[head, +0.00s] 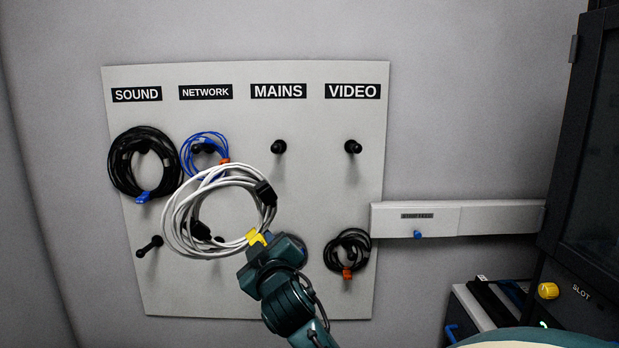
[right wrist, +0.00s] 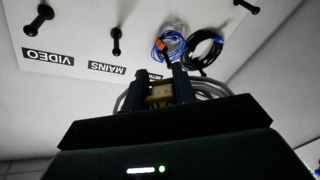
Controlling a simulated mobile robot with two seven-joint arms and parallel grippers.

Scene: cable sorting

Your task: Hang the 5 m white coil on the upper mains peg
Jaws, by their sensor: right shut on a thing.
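The white coil (head: 166,222) hangs in my right gripper (head: 262,243), which is shut on it at the yellow tag (head: 257,237). The coil is in front of the board, below the NETWORK label, overlapping the lower part of the blue coil. A dark plug or strap is at its right side. In the right wrist view the fingers (right wrist: 160,92) close around the yellow tag, with white loops (right wrist: 208,89) behind. The upper mains peg (head: 279,147) is bare, above and right of the coil and apart from it. The lower mains peg is hidden. My left gripper is out of view.
The board (head: 320,110) carries a black coil (head: 124,178) under SOUND, a blue coil (head: 188,147) under NETWORK and a small black coil (head: 334,250) low under VIDEO. The upper video peg (head: 353,146) and lower sound peg (head: 150,245) are bare. A wall rail (head: 490,218) is at right.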

